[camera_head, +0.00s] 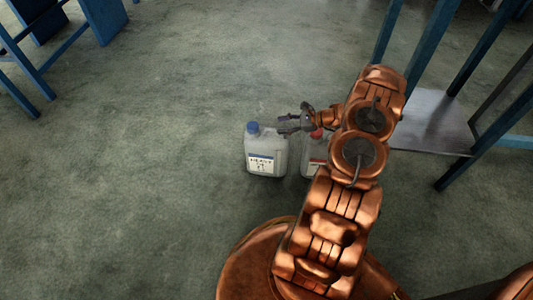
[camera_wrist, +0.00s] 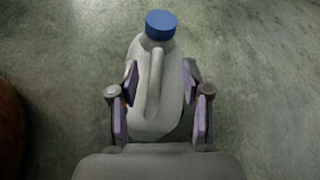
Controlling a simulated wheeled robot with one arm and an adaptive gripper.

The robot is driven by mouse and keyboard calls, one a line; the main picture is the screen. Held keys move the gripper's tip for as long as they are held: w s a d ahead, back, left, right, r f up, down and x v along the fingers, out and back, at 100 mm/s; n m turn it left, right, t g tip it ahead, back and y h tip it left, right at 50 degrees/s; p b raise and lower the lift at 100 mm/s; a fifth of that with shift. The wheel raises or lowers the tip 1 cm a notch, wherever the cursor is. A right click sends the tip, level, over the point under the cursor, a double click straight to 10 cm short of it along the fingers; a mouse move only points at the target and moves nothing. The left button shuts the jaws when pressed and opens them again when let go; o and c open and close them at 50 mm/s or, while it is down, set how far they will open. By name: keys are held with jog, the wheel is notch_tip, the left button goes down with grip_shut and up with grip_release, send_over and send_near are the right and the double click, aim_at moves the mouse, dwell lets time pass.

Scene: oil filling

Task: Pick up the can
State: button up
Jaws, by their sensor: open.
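A grey-white can (camera_head: 266,152) with a blue cap and a white label stands upright on the floor. A second pale can (camera_head: 312,155) with a red cap stands just to its right, partly hidden by my arm. My gripper (camera_head: 283,124) is above and beside the blue-capped can's top. In the wrist view, the can (camera_wrist: 146,110) with the blue cap and its handle lies between the fingers of my open gripper (camera_wrist: 160,118). One finger is at each side of the handle. I cannot tell whether the fingers touch the can.
Blue metal frames (camera_head: 470,60) stand at the right, with a grey metal plate (camera_head: 432,125) low among them. More blue frames (camera_head: 50,50) stand at the upper left. The concrete floor (camera_head: 130,170) left of the can is clear.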

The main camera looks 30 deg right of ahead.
aim_at(272, 129)
jog(key=b+x, duration=0.1)
jog(key=x, duration=0.1)
jog(key=f+b+x, duration=0.1)
jog(key=x, duration=0.2)
jog(key=shift+s, duration=0.2)
jog(key=shift+w+a, duration=0.1)
jog(key=shift+w, duration=0.1)
grip_shut()
dwell(0.5)
